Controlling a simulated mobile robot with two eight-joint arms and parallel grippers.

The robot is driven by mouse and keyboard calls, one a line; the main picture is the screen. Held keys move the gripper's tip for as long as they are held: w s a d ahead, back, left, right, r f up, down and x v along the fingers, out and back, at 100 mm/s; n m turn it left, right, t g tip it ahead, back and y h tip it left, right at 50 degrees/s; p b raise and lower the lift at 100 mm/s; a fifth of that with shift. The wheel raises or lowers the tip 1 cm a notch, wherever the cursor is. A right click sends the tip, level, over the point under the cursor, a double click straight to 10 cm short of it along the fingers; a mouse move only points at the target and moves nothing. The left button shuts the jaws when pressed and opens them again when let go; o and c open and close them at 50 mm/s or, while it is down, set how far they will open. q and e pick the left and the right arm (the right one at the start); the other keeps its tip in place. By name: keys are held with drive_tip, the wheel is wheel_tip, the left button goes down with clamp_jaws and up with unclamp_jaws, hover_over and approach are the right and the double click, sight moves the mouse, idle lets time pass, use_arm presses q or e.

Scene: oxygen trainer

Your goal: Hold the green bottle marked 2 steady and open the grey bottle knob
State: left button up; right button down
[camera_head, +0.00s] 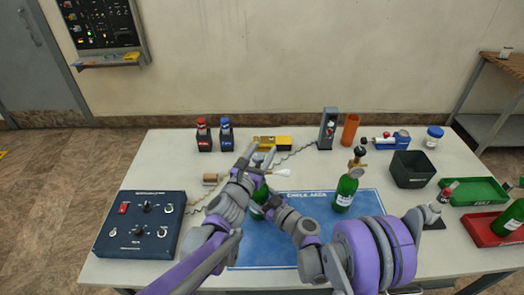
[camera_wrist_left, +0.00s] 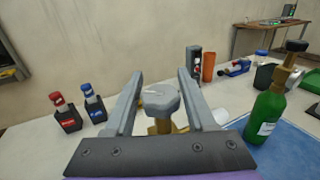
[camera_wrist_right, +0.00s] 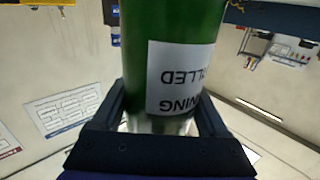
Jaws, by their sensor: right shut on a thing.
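My right gripper (camera_wrist_right: 162,100) is shut on a green bottle (camera_wrist_right: 170,45), which fills the middle of the right wrist view with part of a white label showing. In the head view this bottle (camera_head: 256,211) is mostly hidden by my arms, above the blue mat. I cannot read its number. My left gripper (camera_wrist_left: 160,75) is open, with one finger on each side of the bottle's grey knob (camera_wrist_left: 160,98). Gaps show between knob and fingers. A brass valve (camera_wrist_left: 161,126) shows below the knob. In the head view the left gripper (camera_head: 260,161) is over the bottle top.
A second green bottle (camera_head: 345,192) with a black knob stands on the blue mat (camera_head: 374,230), to the right. A control box (camera_head: 141,224) is at left. Red and blue bottles, a yellow item (camera_head: 272,143), an orange cup (camera_head: 350,129) and a dark bin (camera_head: 412,170) line the back.

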use_arm(q)
drive_tip(key=shift+o, duration=0.9)
drive_tip(key=shift+s, duration=0.1)
drive_tip(key=v, duration=1.2)
drive_tip(key=shift+r, duration=0.1)
drive_tip(key=w+a+m+g+h, duration=0.3)
drive_tip(key=m+g+h, duration=0.3)
drive_tip(key=h, duration=0.1)
drive_tip(key=x, duration=1.2)
drive_tip(key=shift+w+a, duration=0.15)
drive_tip(key=shift+a, duration=0.05)
